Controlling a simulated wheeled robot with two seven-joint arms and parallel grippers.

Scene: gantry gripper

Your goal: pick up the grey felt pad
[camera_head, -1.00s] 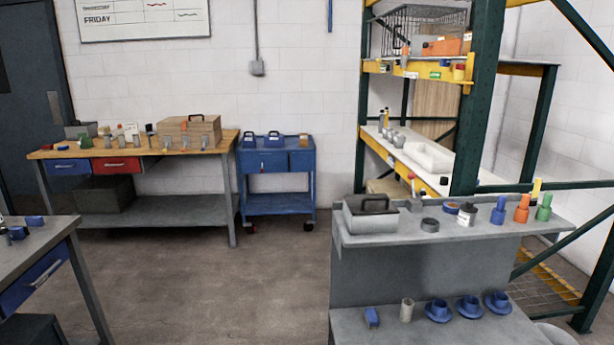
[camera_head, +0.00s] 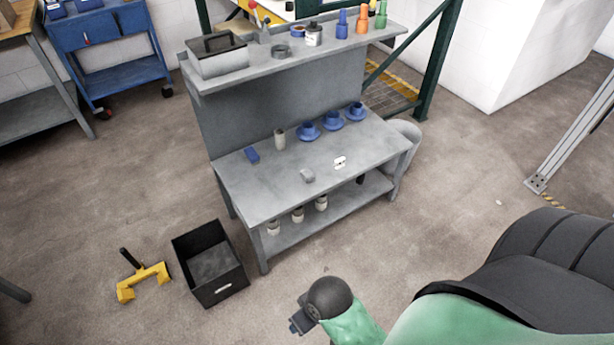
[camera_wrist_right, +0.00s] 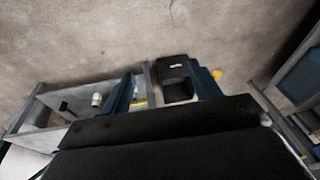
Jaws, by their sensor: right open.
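A small grey piece (camera_head: 307,175) lies on the front part of the grey workbench top (camera_head: 262,192). It may be the felt pad, but it is too small to tell its material. A white piece (camera_head: 340,162) lies to its right. My right gripper (camera_head: 300,316) is in front of the bench at the bottom of the head view, well apart from the grey piece. In the right wrist view its two fingers (camera_wrist_right: 164,90) are spread with nothing between them. My left gripper is not in view.
A black bin (camera_head: 222,292) stands on the floor left of the bench, beside a yellow object with a black handle (camera_head: 146,281). Blue cup-shaped parts (camera_head: 332,121) and a blue block (camera_head: 252,154) stand farther back on the bench. A grey round bin (camera_head: 404,150) stands at its right end.

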